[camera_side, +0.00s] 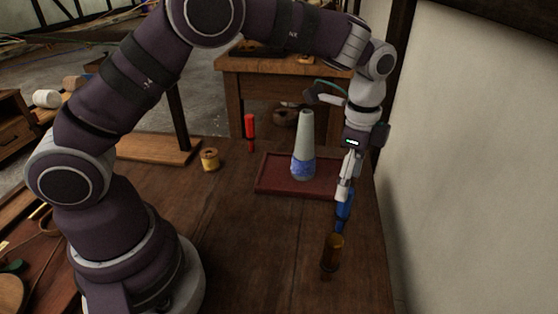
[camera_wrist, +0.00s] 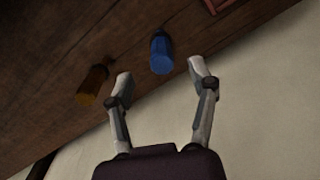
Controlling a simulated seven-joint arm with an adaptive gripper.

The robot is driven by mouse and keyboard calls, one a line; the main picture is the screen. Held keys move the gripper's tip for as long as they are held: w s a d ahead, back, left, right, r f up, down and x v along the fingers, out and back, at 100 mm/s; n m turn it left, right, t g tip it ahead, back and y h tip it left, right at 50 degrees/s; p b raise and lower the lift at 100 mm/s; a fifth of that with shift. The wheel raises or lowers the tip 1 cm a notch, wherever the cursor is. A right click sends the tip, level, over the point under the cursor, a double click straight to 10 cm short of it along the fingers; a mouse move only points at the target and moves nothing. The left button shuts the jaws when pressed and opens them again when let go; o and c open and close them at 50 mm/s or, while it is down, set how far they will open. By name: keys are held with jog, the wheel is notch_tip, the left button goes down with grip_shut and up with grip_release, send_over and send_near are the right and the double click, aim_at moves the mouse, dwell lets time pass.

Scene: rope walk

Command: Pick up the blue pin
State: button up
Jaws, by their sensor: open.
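The blue pin (camera_side: 343,212) stands upright on the wooden table near its right edge. My gripper (camera_side: 342,196) points down just above it, and the fingertips overlap its top in the side view. In the wrist view the blue pin (camera_wrist: 161,53) appears between and slightly beyond the two fingertips of my gripper (camera_wrist: 160,72). The fingers are spread apart with a gap around the pin, and I see no contact there. The lower end of the pin is partly hidden behind an amber pin in the side view.
The amber pin (camera_side: 332,254) stands close by in front; it also shows in the wrist view (camera_wrist: 92,86). A dark red tray (camera_side: 270,186) holds a grey-and-blue cone-shaped bottle (camera_side: 304,145). A red pin (camera_side: 250,132) and yellow spool (camera_side: 209,159) stand farther left. A pale wall (camera_side: 470,170) rises at right.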

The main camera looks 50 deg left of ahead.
aim_at(343, 212)
notch_tip(343, 212, down, 6)
jog(key=shift+w+a+r, duration=0.1)
jog(key=shift+w+r, duration=0.05)
jog(key=shift+r, duration=0.1)
grip_shut()
jog(key=shift+r, duration=0.15)
